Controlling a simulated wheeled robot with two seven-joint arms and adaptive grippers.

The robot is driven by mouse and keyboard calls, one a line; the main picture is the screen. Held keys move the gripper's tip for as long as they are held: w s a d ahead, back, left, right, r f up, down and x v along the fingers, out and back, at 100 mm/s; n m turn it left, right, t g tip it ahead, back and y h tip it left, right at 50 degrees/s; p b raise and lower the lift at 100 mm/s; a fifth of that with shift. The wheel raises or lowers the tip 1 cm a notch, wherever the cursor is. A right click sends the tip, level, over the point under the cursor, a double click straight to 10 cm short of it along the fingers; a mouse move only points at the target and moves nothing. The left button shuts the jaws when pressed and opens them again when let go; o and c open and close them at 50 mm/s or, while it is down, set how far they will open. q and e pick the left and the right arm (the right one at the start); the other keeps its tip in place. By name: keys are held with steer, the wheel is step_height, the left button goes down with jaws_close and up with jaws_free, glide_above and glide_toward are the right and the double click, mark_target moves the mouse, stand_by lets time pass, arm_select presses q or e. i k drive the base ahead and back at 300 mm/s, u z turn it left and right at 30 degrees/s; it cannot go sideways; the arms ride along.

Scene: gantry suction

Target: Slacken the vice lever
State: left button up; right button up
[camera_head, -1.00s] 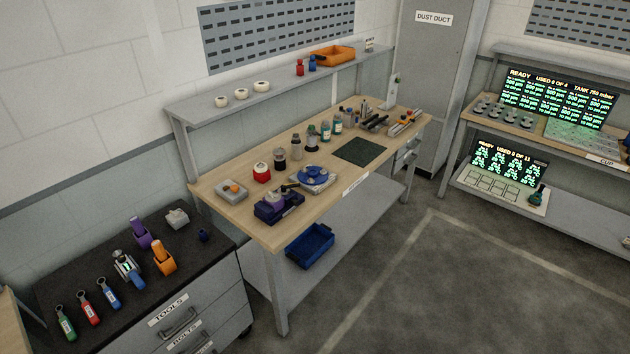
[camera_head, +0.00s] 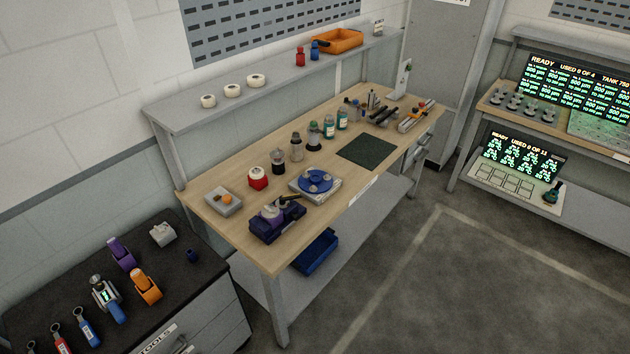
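The vice (camera_head: 277,221) is a dark purple-blue block near the front left corner of the wooden workbench (camera_head: 230,240). A lighter purple part sits on its top. Its dark lever (camera_head: 290,198) appears as a short bar at the upper right of the vice, pointing toward the blue turntable. Whether the lever is tight or slack cannot be told at this size. Neither of my grippers is in view.
A blue round turntable (camera_head: 315,181) stands just behind the vice. A grey box with an orange knob (camera_head: 224,200) and a red-based jar (camera_head: 258,178) are nearby. A blue bin (camera_head: 316,250) sits on the lower shelf. A dark tool cabinet (camera_head: 60,260) stands left; open floor (camera_head: 430,290) lies right.

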mark_target(282, 200)
steer(key=u, duration=0.3)
steer(key=i, duration=0.7)
steer(key=u, duration=0.55)
